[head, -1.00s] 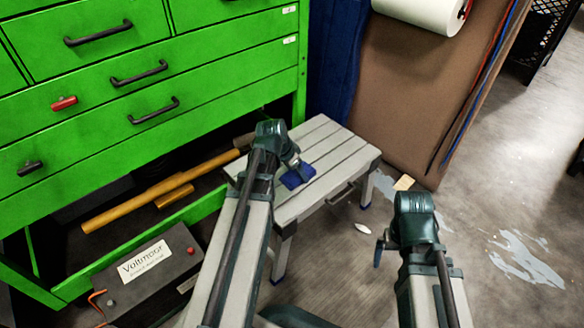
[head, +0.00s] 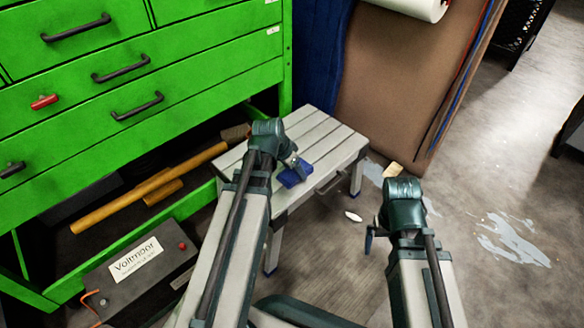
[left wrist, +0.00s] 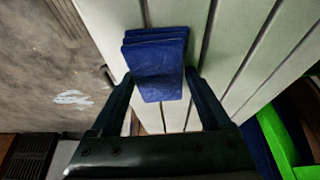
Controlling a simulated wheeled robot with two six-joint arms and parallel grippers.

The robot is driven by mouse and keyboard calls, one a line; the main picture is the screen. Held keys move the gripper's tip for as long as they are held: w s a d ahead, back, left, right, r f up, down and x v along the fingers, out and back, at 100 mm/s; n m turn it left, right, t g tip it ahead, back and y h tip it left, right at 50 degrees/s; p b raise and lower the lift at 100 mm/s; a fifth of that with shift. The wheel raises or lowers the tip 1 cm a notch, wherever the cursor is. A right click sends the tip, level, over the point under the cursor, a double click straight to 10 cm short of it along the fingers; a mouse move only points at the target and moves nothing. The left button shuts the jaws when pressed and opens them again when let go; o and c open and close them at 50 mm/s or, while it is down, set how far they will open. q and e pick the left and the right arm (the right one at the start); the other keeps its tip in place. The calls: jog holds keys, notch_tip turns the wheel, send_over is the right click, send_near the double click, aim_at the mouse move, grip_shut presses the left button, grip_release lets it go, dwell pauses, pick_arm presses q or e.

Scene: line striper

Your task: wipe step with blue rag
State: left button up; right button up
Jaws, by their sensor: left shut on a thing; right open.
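The step (head: 318,140) is a low stool with pale grey slats on top, standing before the green cabinet. The blue rag (head: 294,175) is a small folded cloth at the step's top, near its front edge. My left gripper (head: 292,168) is over the step and shut on the rag. In the left wrist view the rag (left wrist: 156,62) is between the two fingers (left wrist: 160,82), with the slats (left wrist: 235,50) behind it. Whether it presses on the slats is hard to tell. My right gripper (head: 369,238) is open and empty, above the floor right of the step.
A brown board (head: 395,85) stands behind the step. Pale spilled patches (head: 512,240) mark the floor at right.

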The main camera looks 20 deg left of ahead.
aim_at(278, 164)
pick_arm(q)
jog(key=shift+w+a, duration=0.35)
jog(key=shift+a, duration=0.4)
jog(key=shift+w+a, duration=0.35)
jog(key=shift+a, duration=0.6)
jog(key=shift+a, duration=0.1)
jog(key=shift+w+a+f, duration=0.1)
jog(key=shift+w+a, duration=0.25)
jog(key=shift+a, duration=0.45)
jog(key=shift+w+a, duration=0.35)
jog(key=shift+a, duration=0.45)
jog(key=shift+w+a, duration=0.35)
jog(key=shift+a, duration=0.5)
jog(key=shift+w+a, duration=0.3)
jog(key=shift+a, duration=0.5)
notch_tip(278, 164, up, 6)
jog(key=p, duration=0.6)
jog(key=shift+d, duration=0.1)
